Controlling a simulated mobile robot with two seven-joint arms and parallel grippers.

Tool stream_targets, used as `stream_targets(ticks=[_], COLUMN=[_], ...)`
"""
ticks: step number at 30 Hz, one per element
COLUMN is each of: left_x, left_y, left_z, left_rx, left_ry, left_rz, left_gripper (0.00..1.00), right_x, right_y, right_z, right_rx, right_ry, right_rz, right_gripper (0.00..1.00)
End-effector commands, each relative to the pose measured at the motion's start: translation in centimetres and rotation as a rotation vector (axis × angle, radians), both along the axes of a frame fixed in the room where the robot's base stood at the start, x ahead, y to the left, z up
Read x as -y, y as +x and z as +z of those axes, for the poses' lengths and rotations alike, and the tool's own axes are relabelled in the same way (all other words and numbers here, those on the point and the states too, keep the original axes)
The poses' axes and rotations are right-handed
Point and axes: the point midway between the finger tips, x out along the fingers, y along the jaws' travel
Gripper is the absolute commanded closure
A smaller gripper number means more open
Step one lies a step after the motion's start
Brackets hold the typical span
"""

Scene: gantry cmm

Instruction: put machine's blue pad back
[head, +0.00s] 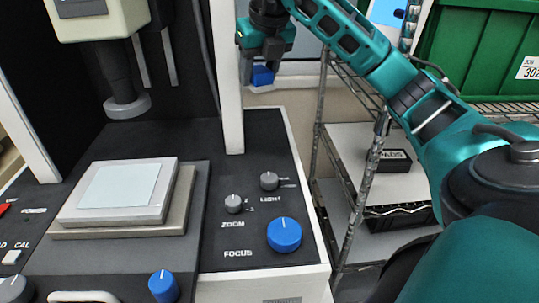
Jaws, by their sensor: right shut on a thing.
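My right gripper (264,64) reaches in from the upper right and points down behind the machine's right post. It is shut on a small blue thing (262,76), which looks like the blue pad. A pale edge shows under it; most of the pad is hidden by the fingers and the distance. The measuring machine fills the left, with a grey stage (75,218) carrying a pale glass plate (118,186) under the dark lens (126,104). My left gripper is not in view.
The machine's white post (228,90) stands just left of my right gripper. The panel holds a blue focus knob (284,234), grey knobs and another blue knob (163,286). A wire shelf (350,150) with a green bin (480,55) and black boxes stands right.

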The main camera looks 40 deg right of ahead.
Motion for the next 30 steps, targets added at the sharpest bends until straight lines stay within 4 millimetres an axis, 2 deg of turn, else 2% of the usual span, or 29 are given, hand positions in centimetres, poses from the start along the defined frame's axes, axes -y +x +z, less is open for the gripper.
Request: stream_targets(ticks=[4, 7, 21, 24, 30], left_x=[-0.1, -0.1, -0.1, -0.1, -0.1], left_y=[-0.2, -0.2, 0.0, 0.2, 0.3], left_z=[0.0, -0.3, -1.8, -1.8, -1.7], left_rx=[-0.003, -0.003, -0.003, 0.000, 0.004], left_ry=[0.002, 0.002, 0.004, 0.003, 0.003], left_rz=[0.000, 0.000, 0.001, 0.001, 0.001], left_gripper=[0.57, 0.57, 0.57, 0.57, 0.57], right_x=[-0.4, -0.5, -0.5, -0.5, -0.5], right_y=[0.2, 0.3, 0.2, 0.2, 0.2], right_z=[0.2, -0.9, -12.8, -14.4, -16.1], right_rx=[-0.001, -0.004, -0.006, -0.003, -0.003], right_ry=[-0.001, -0.002, -0.001, -0.001, -0.002], right_rz=[0.017, 0.020, 0.019, 0.020, 0.019], right_gripper=[0.81, 0.81, 0.81, 0.81, 0.81])
